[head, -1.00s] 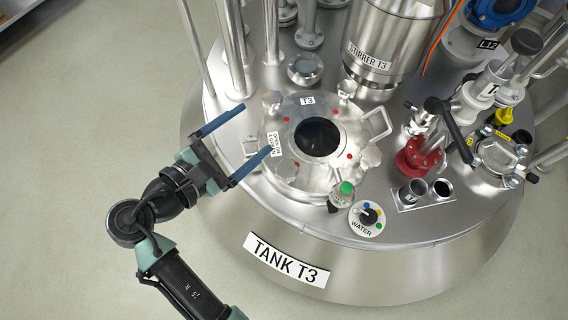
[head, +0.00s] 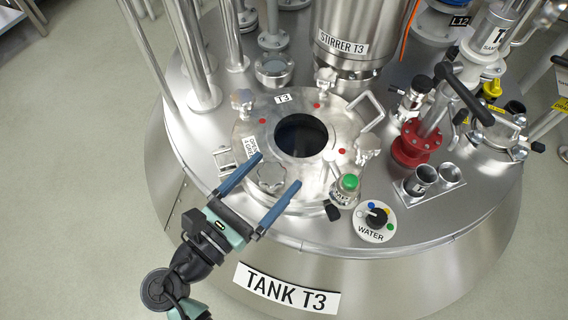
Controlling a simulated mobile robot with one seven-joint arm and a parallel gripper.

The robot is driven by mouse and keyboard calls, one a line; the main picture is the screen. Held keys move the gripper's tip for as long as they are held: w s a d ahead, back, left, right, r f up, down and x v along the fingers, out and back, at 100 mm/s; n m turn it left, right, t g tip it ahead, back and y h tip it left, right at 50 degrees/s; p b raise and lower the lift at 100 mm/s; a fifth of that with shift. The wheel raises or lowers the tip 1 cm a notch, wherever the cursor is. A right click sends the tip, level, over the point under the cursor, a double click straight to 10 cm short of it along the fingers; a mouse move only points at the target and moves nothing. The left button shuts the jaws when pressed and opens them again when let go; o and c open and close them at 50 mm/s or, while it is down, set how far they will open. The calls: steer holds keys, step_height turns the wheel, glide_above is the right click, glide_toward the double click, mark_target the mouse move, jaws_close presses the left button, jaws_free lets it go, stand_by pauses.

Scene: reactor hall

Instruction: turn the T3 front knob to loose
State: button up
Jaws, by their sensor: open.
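The T3 lid (head: 340,117) is a round steel cover with a dark window in its middle, on top of the tank. The front knob (head: 271,175) is a silver lobed knob on the lid's near-left part. My gripper (head: 279,170) comes in from the lower left with its two blue fingers open. In the picture one finger lies on each side of the front knob, with a visible gap to it. I cannot tell whether the fingertips are at the knob's height or above it. Nothing is held.
Other lid knobs stand at the back left (head: 243,98), back (head: 326,76) and right (head: 368,146). A green-topped fitting (head: 348,184) and the WATER dial (head: 375,220) stand right of my gripper. A hinge-like bracket (head: 225,160) is close to its left. Free floor lies left.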

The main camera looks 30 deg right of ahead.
mark_target(281, 164)
steer(key=shift+b+x, duration=0.65)
steer(key=shift+x, duration=1.5)
steer(key=shift+c, duration=0.3)
steer(key=c, duration=1.3)
steer(key=shift+p, duration=0.3)
steer(key=shift+r+n+p, duration=0.1)
steer(key=shift+n+p, duration=0.2)
